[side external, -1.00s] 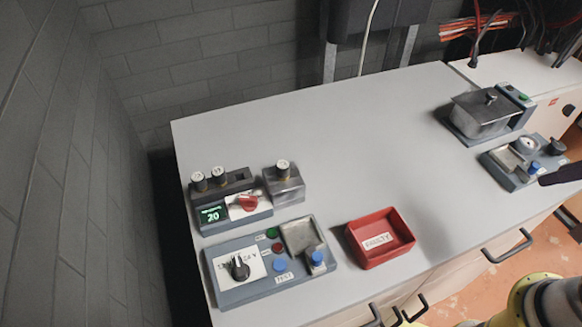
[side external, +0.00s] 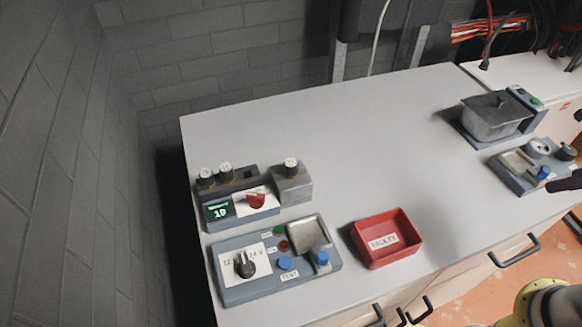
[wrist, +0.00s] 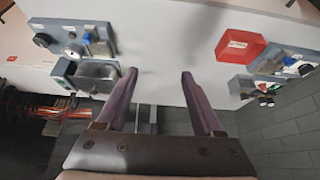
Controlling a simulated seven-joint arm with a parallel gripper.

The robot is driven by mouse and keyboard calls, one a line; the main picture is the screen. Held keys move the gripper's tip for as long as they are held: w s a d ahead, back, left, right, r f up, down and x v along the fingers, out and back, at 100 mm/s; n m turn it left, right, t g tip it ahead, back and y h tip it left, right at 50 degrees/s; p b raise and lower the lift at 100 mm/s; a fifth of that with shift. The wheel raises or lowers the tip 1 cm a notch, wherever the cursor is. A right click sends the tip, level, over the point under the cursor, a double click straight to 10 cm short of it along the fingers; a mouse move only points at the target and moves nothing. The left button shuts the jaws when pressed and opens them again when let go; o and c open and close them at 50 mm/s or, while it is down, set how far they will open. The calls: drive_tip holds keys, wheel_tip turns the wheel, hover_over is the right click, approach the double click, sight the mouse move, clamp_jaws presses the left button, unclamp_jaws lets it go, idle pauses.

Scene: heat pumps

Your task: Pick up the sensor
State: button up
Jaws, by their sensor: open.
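I cannot tell for sure which part is the sensor. Candidates are the blue-capped part (side external: 322,260) beside the metal plate of the left test panel (side external: 270,292), and the similar blue-capped part (side external: 543,173) on the right-hand panel (side external: 510,180). In the side view only a dark finger tip shows at the right edge, close to the right-hand panel.
A red tray labelled FAULTY (side external: 386,240) sits at the bench's front; it also shows in the wrist view (wrist: 240,45). A lidded metal pot (side external: 492,117) stands at the back right. Cables (side external: 490,27) hang behind. The middle of the grey bench (side external: 350,150) is clear.

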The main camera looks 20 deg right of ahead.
drive_tip(key=w+a+r+n, duration=0.2)
drive_tip(key=w+r+n, duration=0.4)
drive_tip(key=r, duration=0.6)
drive_tip(key=w+a+r+n+g+y, duration=0.1)
drive_tip(key=w+a+r+n, duration=0.1)
drive_tip(key=w+a, duration=0.3)
drive_tip(key=w+a+r+n+g, duration=0.1)
drive_tip(key=w+a+r, duration=0.1)
drive_tip(key=w, duration=0.5)
drive_tip(key=n+g+h, duration=0.1)
drive_tip(key=n+g, duration=0.3)
drive_tip(key=n, duration=0.2)
hover_over(291, 162)
wheel_tip(291, 162, down, 17)
drive_tip(key=f, duration=0.7)
drive_tip(key=shift+s+a+f, duration=0.25)
drive_tip(key=shift+s, duration=0.05)
drive_tip(key=shift+w+d+f, duration=0.15)
drive_tip(key=shift+w+f, duration=0.05)
drive_tip(key=shift+f, duration=1.2)
drive_tip(key=shift+w+d+f, duration=0.1)
drive_tip(key=shift+w+f, duration=0.05)
drive_tip(key=shift+f, duration=1.2)
clamp_jaws()
